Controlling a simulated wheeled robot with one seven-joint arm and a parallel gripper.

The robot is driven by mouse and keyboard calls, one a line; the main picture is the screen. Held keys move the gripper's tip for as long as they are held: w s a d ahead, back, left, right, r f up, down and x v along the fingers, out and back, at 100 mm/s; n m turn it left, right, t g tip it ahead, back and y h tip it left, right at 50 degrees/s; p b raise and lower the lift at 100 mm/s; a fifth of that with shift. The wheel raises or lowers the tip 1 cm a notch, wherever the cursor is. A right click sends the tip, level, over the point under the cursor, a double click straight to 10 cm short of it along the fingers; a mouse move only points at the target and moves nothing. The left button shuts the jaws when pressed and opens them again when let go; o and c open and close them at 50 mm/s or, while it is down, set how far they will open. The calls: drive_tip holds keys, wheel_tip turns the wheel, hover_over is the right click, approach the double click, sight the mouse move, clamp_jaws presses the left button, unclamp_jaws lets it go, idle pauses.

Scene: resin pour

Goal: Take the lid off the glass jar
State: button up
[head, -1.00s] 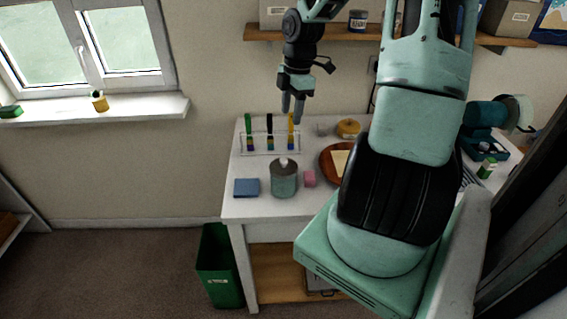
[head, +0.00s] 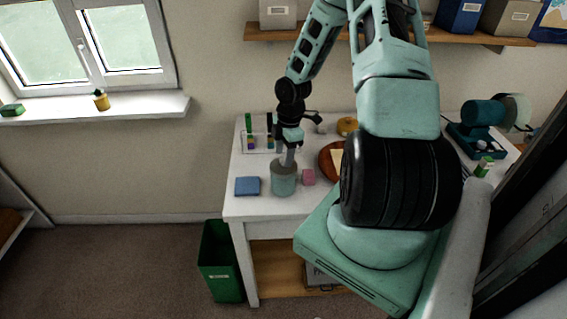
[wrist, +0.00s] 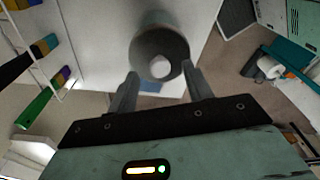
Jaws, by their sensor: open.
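The glass jar (head: 284,184) stands upright on the white table in the head view, greyish-teal, with its lid on top. In the wrist view the grey round lid (wrist: 148,50) is seen from above, with a pale knob (wrist: 160,67) in its middle. My gripper (head: 289,158) is just above the jar in the head view. In the wrist view the two fingers of my gripper (wrist: 158,88) are apart, one on each side of the near part of the lid, with nothing clearly held. Whether a finger touches the lid, I cannot tell.
A blue block (head: 247,186) lies left of the jar and a pink block (head: 308,177) right of it. A test-tube rack (head: 256,146) stands behind, with a brown plate (head: 328,165) to the right. A green bin (head: 221,262) stands on the floor.

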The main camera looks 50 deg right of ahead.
drive_tip(key=shift+a+f, duration=0.1)
drive_tip(key=shift+f, duration=0.65)
drive_tip(key=c, duration=1.1)
